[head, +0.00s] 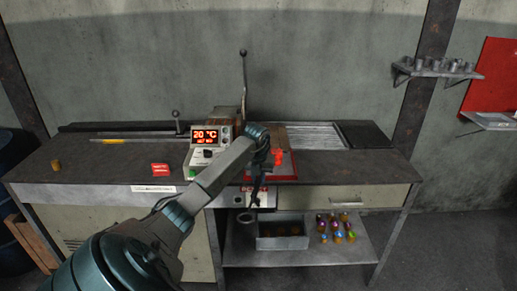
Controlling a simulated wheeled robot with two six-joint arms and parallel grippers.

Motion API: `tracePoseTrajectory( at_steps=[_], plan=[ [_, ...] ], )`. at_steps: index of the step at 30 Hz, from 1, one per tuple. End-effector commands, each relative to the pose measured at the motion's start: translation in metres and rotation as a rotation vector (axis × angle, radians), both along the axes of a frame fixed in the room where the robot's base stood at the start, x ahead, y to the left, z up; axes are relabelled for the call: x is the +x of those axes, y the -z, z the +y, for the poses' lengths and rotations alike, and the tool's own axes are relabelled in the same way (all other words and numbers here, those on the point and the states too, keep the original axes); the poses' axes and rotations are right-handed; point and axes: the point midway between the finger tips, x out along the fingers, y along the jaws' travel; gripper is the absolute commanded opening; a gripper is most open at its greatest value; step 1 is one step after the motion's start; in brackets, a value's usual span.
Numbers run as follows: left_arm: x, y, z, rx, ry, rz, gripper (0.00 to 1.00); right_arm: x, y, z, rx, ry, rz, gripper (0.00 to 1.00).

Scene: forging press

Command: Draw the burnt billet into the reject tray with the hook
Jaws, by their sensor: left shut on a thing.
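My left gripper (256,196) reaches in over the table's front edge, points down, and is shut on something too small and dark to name. A pale panel with a red mark (267,199) is right behind its fingertips. A long thin rod with a yellow part (112,141), perhaps the hook, lies at the back left of the table. A small brown cylinder (56,165), perhaps a billet, stands at the table's left end. A red-edged plate (289,174) lies right of my left wrist with a red object (278,157) above it. I cannot tell which thing is the reject tray. My right gripper is not in view.
The dark table (110,173) carries a display box (205,137) reading 20 °C and a red card (160,169). A tall lever (244,75) rises behind. A grey bin (283,242) and several coloured pieces (338,228) are on the lower shelf. The table's right part is clear.

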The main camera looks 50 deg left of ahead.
Motion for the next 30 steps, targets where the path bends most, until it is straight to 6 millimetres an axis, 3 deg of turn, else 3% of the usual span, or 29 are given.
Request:
tracePoseTrajectory(
  at_steps=[8, 30],
  plan=[
    [0.002, -0.013, 0.003, 0.001, 0.001, -0.001, 0.0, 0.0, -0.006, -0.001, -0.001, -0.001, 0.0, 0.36],
    [0.002, -0.085, 0.003, 0.003, 0.0, -0.002, 0.0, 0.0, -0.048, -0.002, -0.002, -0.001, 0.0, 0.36]
  ],
)
